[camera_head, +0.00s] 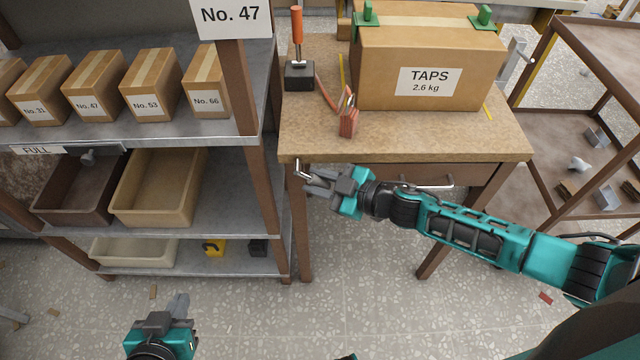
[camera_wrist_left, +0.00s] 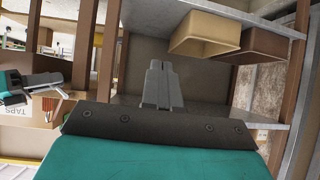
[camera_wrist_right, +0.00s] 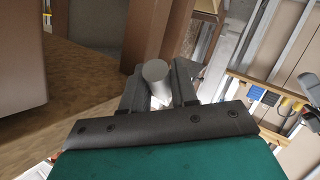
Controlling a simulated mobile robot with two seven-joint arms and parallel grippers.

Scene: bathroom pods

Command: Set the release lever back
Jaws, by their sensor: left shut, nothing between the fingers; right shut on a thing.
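A small metal lever (camera_head: 301,168) sticks out at the front left corner of the wooden desk; I take it for the release lever. My right gripper (camera_head: 311,182) reaches across the desk's front and is shut on it. In the right wrist view, the round grey end of the lever (camera_wrist_right: 155,70) shows between the fingers of the right gripper (camera_wrist_right: 158,88); its mount is hidden. My left gripper (camera_head: 180,306) is shut and empty, low above the floor in front of the shelf. Its closed fingers also show in the left wrist view (camera_wrist_left: 160,82).
A shelf (camera_head: 222,216) with boxes and bins stands on the left. A brown-framed rack (camera_head: 545,75) stands on the right. Floor between is mostly clear.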

